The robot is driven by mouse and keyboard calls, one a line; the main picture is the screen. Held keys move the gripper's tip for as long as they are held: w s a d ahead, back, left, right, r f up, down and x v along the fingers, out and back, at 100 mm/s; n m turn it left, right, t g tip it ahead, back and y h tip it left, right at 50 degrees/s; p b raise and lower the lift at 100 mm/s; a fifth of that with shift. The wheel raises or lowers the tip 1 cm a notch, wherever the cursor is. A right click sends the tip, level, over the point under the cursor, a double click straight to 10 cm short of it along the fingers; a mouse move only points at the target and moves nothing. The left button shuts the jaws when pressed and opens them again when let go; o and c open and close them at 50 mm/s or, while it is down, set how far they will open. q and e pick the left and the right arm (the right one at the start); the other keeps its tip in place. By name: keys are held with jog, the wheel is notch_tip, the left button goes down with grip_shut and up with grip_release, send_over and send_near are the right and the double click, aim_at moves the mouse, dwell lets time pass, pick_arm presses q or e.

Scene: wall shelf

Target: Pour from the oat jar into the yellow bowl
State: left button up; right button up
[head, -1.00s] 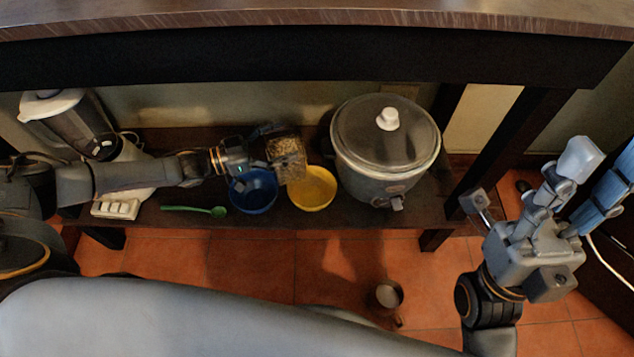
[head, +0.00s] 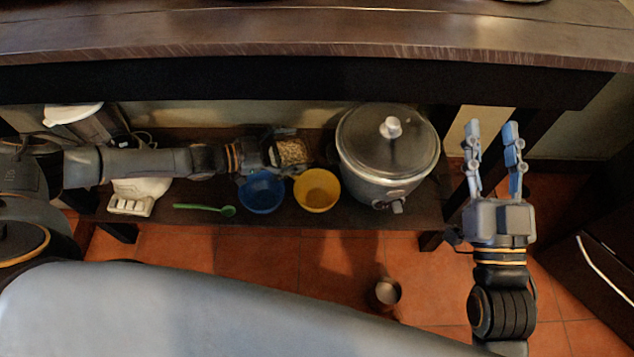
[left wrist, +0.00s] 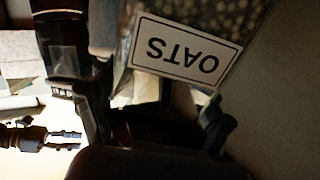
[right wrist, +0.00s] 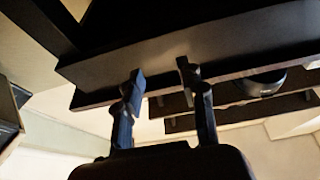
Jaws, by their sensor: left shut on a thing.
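The oat jar (head: 291,152), with pale flakes showing, is in my left gripper (head: 272,157), just behind the two bowls in the head view. In the left wrist view the jar (left wrist: 190,45) sits between the fingers, its OATS label upside down in the picture. The yellow bowl (head: 317,193) stands on the low shelf in front of the jar and slightly right; I cannot make out its contents. My right gripper (head: 494,140) is open and empty, fingers pointing up in the picture, right of the shelf's contents. It also shows open in the right wrist view (right wrist: 160,85).
A blue bowl (head: 262,195) stands left of the yellow bowl, close by. A green spoon (head: 205,208) lies left of it. A large lidded cooker (head: 385,165) stands close to the right. A cup (head: 386,293) is below, over the floor.

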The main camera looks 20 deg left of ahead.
pick_arm(q)
jog(key=shift+d+r+m+p, duration=0.2)
jog(key=shift+r+m+p, duration=0.1)
jog(key=shift+r+p, duration=0.6)
jog(key=shift+d+f+m+y, duration=0.2)
jog(key=shift+m+y, duration=0.1)
jog(key=shift+y, duration=0.4)
jog(key=shift+d+f+m+y+p, duration=0.15)
jog(key=shift+f+m+y+p, duration=0.2)
jog(key=shift+f, duration=0.3)
jog(key=shift+d+y, duration=0.1)
jog(key=shift+y, duration=0.25)
jog(key=shift+g+p, duration=0.3)
pick_arm(e)
jog(key=s+d+f+g+h, duration=0.1)
jog(key=f+g, duration=0.4)
jog(key=f, duration=0.2)
jog(key=s+d+f+g+h, duration=0.2)
jog(key=f+g, duration=0.3)
jog(key=f, duration=0.3)
jog(key=shift+f, duration=0.2)
jog(key=shift+s+d, duration=0.1)
jog(key=shift+s, duration=0.05)
